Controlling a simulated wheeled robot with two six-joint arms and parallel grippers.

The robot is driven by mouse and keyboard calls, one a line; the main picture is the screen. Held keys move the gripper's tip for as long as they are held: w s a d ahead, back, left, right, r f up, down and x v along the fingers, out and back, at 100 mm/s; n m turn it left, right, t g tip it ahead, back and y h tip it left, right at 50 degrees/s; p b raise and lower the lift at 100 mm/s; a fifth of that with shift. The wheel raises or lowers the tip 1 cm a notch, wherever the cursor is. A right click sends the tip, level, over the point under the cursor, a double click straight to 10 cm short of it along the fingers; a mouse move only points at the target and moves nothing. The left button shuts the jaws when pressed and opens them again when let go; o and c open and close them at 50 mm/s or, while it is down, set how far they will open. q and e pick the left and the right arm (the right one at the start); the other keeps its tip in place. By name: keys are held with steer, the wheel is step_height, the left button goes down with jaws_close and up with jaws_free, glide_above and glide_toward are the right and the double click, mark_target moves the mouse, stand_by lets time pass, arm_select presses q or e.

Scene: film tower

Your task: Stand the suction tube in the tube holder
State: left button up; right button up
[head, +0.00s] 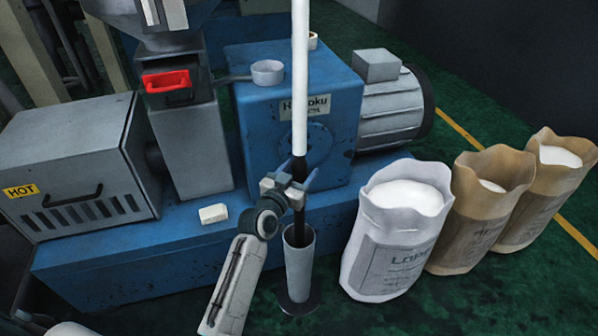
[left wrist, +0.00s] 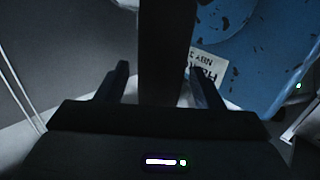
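The suction tube (head: 300,80) is long and upright, white above and black below. Its lower end passes into the mouth of the pale grey tube holder (head: 299,270), a cylinder on a dark round base on the green floor. The end inside is hidden. My left gripper (head: 297,180) is at the tube's black part, above the holder. In the left wrist view the black part (left wrist: 165,50) stands between the two fingers (left wrist: 160,85). The fingers are apart, with a gap visible on the left side, so the gripper looks open around the tube. My right gripper is not in view.
A blue machine (head: 260,130) with a grey motor (head: 395,105) stands close behind the tube. A white paper sack (head: 390,240) stands right of the holder, with two brown sacks (head: 475,215) beyond. A small white block (head: 213,213) lies on the blue base.

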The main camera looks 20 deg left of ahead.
arm_select(q)
steer(key=shift+s+f, duration=0.1)
steer(key=shift+f, duration=0.05)
steer(key=s+a, duration=0.2)
steer(key=s, duration=0.8)
steer(key=shift+s, duration=0.2)
stand_by(0.5)
